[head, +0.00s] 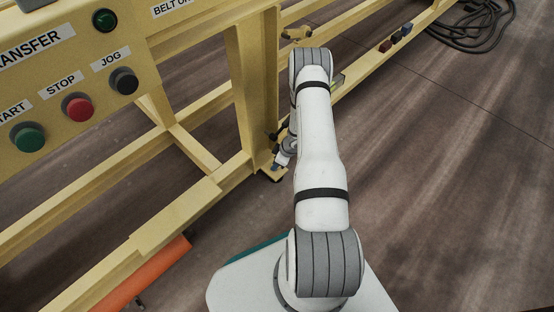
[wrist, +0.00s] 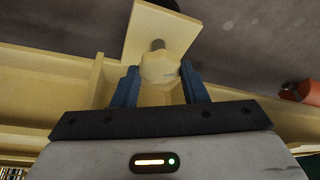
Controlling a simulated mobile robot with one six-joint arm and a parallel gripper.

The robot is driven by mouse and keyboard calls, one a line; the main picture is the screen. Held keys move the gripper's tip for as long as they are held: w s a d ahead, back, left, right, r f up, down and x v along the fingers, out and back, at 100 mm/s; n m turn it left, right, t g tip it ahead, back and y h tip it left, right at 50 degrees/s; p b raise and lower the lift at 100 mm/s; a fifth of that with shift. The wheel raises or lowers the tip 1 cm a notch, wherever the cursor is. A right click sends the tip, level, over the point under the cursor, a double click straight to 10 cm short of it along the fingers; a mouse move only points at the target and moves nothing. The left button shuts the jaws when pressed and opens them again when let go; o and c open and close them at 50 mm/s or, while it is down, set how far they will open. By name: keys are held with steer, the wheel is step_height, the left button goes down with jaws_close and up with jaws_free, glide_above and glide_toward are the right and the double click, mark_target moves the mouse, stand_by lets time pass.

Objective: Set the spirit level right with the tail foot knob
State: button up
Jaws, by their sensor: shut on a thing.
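The tail foot knob (wrist: 160,67) is a pale, faceted knob on a short grey stem below a cream plate (wrist: 150,28) in the wrist view. My gripper (wrist: 159,76) has its two blue fingers on either side of the knob and is shut on it. In the head view, my gripper (head: 284,152) is low beside the cream frame leg, partly hidden by my arm; the knob cannot be made out there. A small yellow-green item (head: 338,80) on the rail behind my arm may be the spirit level; its bubble cannot be read.
The cream machine frame (head: 255,90) with lower rails fills the left. Its panel has a green button (head: 28,138), a red button (head: 78,107) and a black button (head: 124,81). An orange bar (head: 145,274) lies low at left. Coiled black cable (head: 470,25) lies far right; open floor is at right.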

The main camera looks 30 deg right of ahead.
steer(key=shift+s+m+t+h, duration=0.1)
steer(key=shift+m+t+h, duration=0.25)
steer(key=shift+m, duration=0.95)
steer(key=o, duration=1)
steer(key=shift+c, duration=0.2)
steer(key=p+v, duration=0.3)
steer(key=v, duration=0.4)
steer(key=shift+r+p, duration=0.3)
steer(key=shift+r, duration=0.1)
steer(key=shift+s, duration=0.1)
